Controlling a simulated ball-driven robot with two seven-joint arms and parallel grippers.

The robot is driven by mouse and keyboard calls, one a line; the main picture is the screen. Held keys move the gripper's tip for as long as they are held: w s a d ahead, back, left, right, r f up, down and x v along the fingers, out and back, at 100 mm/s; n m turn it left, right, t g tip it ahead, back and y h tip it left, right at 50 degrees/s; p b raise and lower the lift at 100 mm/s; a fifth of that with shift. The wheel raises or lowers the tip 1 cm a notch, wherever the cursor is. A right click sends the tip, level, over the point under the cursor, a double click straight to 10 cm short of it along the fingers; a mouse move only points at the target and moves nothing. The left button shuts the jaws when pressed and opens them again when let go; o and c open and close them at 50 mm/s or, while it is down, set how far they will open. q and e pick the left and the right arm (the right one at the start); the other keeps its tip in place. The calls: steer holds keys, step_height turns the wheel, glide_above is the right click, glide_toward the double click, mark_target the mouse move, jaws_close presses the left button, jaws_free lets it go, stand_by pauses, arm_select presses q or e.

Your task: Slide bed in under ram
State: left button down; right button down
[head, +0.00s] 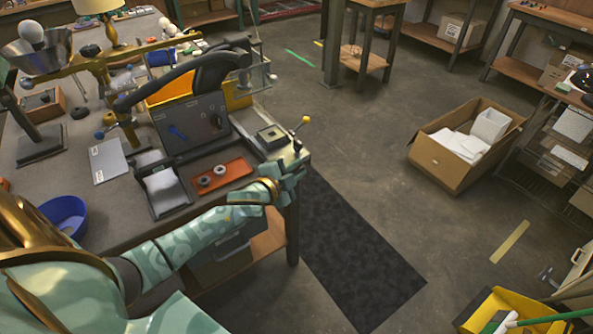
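A grey fixture with a square, recessed top block (271,136) stands at the bench's right corner. I take this block as the likely bed, but cannot be sure. A lever with a yellow ball knob (306,120) rises beside it. No ram can be clearly picked out above the block. My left gripper (297,165) is at the bench corner, just below the lever and close to the fixture's front side. Its fingers are small and partly hidden, so I cannot tell whether they touch the fixture or hold anything. My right gripper is not in view.
An orange tray (236,171) with small rings lies left of the fixture. A grey upright panel (205,112) stands behind the tray. A blue bowl (64,214) and lamp parts occupy the bench's left side. Open floor with a dark mat (350,245) lies right of the bench.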

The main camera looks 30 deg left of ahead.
mark_target(288, 162)
arm_select(q)
steer(key=shift+w+a+f, duration=0.1)
steer(key=shift+w+a, duration=0.15)
steer(key=shift+a, duration=0.4)
steer(key=shift+w+a+f, duration=0.1)
steer(key=shift+w+a, duration=0.1)
steer(key=shift+a, duration=0.4)
steer(key=shift+w+a+f, duration=0.1)
steer(key=shift+w+a, duration=0.15)
steer(key=shift+a, duration=0.4)
steer(key=c, duration=1.8)
jaws_free()
steer(key=shift+d, duration=0.1)
steer(key=o, duration=0.3)
steer(key=shift+r, duration=0.1)
steer(key=shift+s+r, duration=0.1)
steer(key=shift+s, duration=0.1)
steer(key=shift+p+v, duration=1.9)
steer(key=shift+v, duration=6)
